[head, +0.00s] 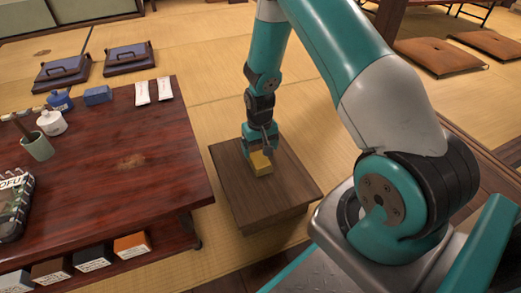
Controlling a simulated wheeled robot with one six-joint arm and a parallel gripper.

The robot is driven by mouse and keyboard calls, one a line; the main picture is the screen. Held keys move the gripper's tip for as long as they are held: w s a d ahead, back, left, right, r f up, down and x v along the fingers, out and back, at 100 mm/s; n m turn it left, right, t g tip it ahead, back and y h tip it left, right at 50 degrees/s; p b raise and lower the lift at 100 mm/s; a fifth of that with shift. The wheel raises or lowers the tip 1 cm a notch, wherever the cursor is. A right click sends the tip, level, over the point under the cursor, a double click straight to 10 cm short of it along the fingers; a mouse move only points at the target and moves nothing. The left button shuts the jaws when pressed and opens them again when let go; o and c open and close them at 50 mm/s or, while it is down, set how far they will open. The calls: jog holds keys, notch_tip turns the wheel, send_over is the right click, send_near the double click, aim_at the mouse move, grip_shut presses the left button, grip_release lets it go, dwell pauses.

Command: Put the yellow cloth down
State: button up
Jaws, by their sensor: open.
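The yellow cloth (259,164) is a small folded block on top of the low dark wooden side table (232,192). My gripper (262,153) points down directly over the cloth, with its fingertips at or close to the cloth's upper part. The gripper is open. Whether the fingers still touch the cloth cannot be told, as the gripper covers its far side.
A reddish wooden table (110,215) stands to the left, holding a cup (37,147), a white pot (51,122), a blue box (98,95) and two white packets (153,91). Floor cushions (450,57) lie at the back right. Tatami floor (205,90) is clear behind the side table.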

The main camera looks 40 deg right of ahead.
aim_at(260, 160)
jog(key=s+a+r+n+y+p, duration=0.1)
jog(key=s+a+r+n, duration=0.1)
jog(key=a+r, duration=0.75)
jog(key=s+a+r+n+y+p, duration=0.15)
jog(key=a+r, duration=0.25)
jog(key=r, duration=1)
jog(key=s+a+r+n+y, duration=0.1)
jog(key=s+a+r+n, duration=0.2)
jog(key=s+r, duration=0.3)
jog(key=s+a+r+n, duration=0.3)
jog(key=s+a+r, duration=0.2)
jog(key=s, duration=0.7)
jog(key=shift+s+a+r+n+y, duration=0.3)
jog(key=shift+a+r+n+y, duration=0.05)
jog(key=shift+r, duration=0.2)
notch_tip(260, 160, up, 50)
jog(key=p, duration=5)
